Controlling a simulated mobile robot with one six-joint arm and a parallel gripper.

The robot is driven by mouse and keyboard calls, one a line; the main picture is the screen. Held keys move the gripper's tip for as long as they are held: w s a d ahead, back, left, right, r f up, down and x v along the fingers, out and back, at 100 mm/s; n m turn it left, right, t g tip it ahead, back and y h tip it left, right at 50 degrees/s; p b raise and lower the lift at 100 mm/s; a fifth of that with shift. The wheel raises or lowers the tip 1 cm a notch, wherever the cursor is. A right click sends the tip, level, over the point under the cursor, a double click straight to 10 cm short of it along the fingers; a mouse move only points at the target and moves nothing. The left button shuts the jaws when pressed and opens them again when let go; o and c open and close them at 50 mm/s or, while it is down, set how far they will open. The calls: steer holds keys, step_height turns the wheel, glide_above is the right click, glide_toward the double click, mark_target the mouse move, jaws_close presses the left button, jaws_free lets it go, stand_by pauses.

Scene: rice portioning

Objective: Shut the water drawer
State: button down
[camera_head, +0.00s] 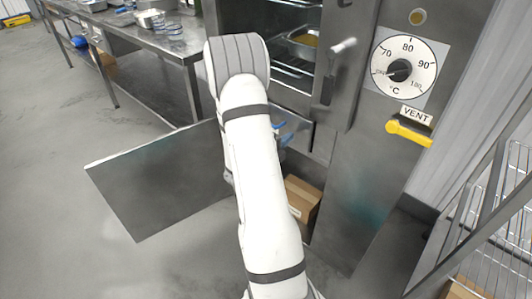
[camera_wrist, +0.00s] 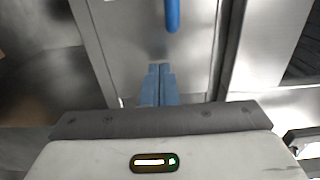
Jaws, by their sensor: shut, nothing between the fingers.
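The water drawer appears as a grey metal front (camera_wrist: 125,35) ahead of my gripper in the wrist view, with a blue bar handle (camera_wrist: 172,14) at the top. My gripper (camera_wrist: 158,72) has its two blue fingers together, empty, pointing at the metal front below the handle. Whether the fingertips touch the front I cannot tell. In the head view the drawer (camera_head: 298,132) sits low in the steel oven, largely hidden behind my white arm. Small blue parts show beside the arm; handle and fingers are hard to tell apart there. How far the drawer stands out is unclear.
A flat grey door panel (camera_head: 150,180) stands out to the left, low down. A cardboard box (camera_head: 303,197) lies below the drawer. The oven holds a tray (camera_head: 301,40); a dial (camera_head: 402,70) and yellow vent lever (camera_head: 408,133) are at right. Floor is clear at left.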

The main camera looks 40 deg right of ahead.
steer(key=s+a, duration=0.1)
steer(key=a, duration=1.1)
steer(key=shift+s+p, duration=0.15)
steer(key=shift+p, duration=0.15)
steer(key=s+a+r+m+g+y+p, duration=0.35)
steer(key=s+r+m, duration=0.2)
steer(key=m, duration=0.45)
steer(key=s+a+r+m+g+y+p, duration=0.25)
steer(key=s+r+m+g, duration=0.2)
steer(key=r+m, duration=0.4)
steer(key=a+r+m+t+y+p, duration=0.2)
steer(key=a+r+m+t+y, duration=0.2)
steer(key=a+m, duration=0.5)
steer(key=s+a+r+m+t+y+p, duration=0.1)
steer(key=a+r+m+t+y+p, duration=0.2)
steer(key=a+r+m+y, duration=0.3)
steer(key=a+m+t+y, duration=0.1)
steer(key=a+m, duration=0.2)
steer(key=m, duration=0.1)
steer(key=shift+s+a+y, duration=0.3)
steer(key=shift+a+y, duration=0.05)
steer(key=shift+y, duration=0.05)
